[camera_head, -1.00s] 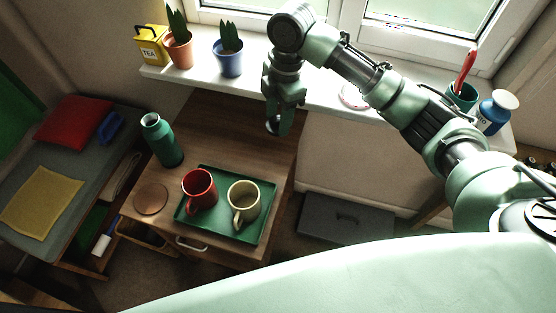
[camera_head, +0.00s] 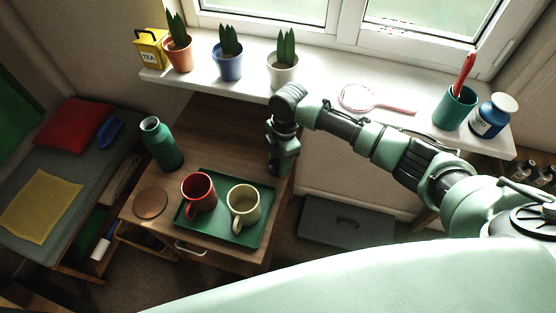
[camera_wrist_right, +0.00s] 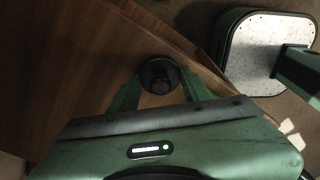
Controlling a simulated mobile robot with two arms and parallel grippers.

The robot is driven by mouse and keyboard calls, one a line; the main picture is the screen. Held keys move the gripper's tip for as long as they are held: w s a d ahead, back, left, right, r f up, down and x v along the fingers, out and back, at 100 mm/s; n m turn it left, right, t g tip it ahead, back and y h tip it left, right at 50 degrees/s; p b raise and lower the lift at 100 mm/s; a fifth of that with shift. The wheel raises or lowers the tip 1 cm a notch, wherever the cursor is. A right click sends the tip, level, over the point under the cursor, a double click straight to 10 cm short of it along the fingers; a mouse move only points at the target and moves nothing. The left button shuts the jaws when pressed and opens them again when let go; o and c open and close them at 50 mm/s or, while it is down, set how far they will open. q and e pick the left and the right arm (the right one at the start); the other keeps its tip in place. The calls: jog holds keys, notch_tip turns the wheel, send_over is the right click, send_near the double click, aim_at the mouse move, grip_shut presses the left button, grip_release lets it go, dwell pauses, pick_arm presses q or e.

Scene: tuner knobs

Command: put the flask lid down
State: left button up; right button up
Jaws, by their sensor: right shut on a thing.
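The teal flask (camera_head: 162,146) stands upright and uncapped at the back left of the wooden cabinet top (camera_head: 215,135). My right gripper (camera_head: 277,172) is low over the cabinet's right part, behind the tray and well to the right of the flask. In the wrist view the gripper (camera_wrist_right: 160,88) is shut on the flask lid (camera_wrist_right: 159,74), a small dark round piece between the fingertips. Wood shows beneath and beyond it. I cannot tell whether the lid touches the wood. In the head view I cannot make out the lid. My left gripper is not in view.
A green tray (camera_head: 254,236) holds a red mug (camera_head: 199,192) and a cream mug (camera_head: 244,206), close in front of my right gripper. A round brown coaster (camera_head: 151,203) lies at front left. Bare wood lies between flask and gripper. The windowsill (camera_head: 320,92) runs behind.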

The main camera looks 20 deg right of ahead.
jog(key=shift+f, duration=0.2)
jog(key=o, duration=1.3)
jog(key=r, duration=0.4)
jog(key=d+r, duration=0.1)
jog(key=r, duration=0.7)
jog(key=shift+w+d+r, duration=0.1)
jog(key=shift+w+d, duration=0.05)
jog(key=shift+d, duration=0.05)
